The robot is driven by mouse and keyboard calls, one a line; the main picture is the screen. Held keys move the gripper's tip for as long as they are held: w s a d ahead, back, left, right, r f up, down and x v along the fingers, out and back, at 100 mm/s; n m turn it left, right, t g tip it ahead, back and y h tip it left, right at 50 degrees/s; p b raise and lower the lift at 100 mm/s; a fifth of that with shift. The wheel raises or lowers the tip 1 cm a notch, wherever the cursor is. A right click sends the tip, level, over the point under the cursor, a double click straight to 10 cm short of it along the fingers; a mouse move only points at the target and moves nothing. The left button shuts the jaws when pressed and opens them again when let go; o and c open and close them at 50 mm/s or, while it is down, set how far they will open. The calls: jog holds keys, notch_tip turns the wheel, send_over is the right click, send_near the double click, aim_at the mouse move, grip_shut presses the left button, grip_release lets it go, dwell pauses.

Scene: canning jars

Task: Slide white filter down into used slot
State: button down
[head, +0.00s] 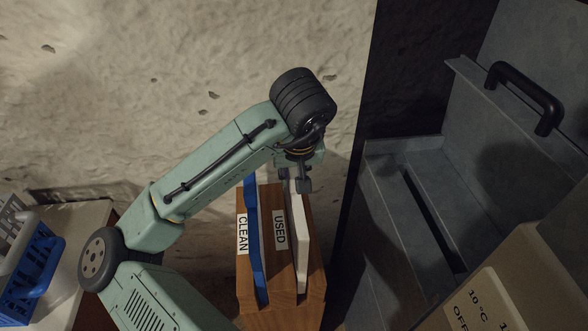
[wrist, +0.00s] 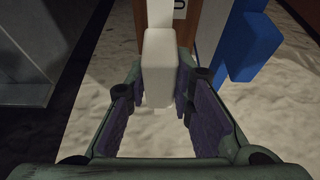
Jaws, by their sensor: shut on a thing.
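The white filter (head: 301,245) is a thin upright panel lined up with the slot beside the USED label (head: 280,230) of the wooden rack (head: 279,285). My gripper (head: 297,186) is at the filter's far end in the head view. In the wrist view, the filter's white end block (wrist: 159,68) sits between the purple pads of my gripper (wrist: 160,98), which is shut on it. The filter's lower edge is hidden, so I cannot tell how deep it sits. The blue filter (head: 252,225) stands in the slot beside the CLEAN label (head: 242,235).
A grey metal cabinet with a black handle (head: 525,97) stands to the right. A box marked 10 °C (head: 485,305) is at the lower right. A blue basket (head: 35,275) sits on a table at the left. A rough pale wall (head: 100,80) is behind.

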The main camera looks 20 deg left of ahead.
jog(key=shift+f, duration=0.15)
jog(key=shift+f+b, duration=0.95)
jog(key=shift+f, duration=0.55)
jog(key=c, duration=1.3)
grip_release()
jog(key=shift+r, duration=0.1)
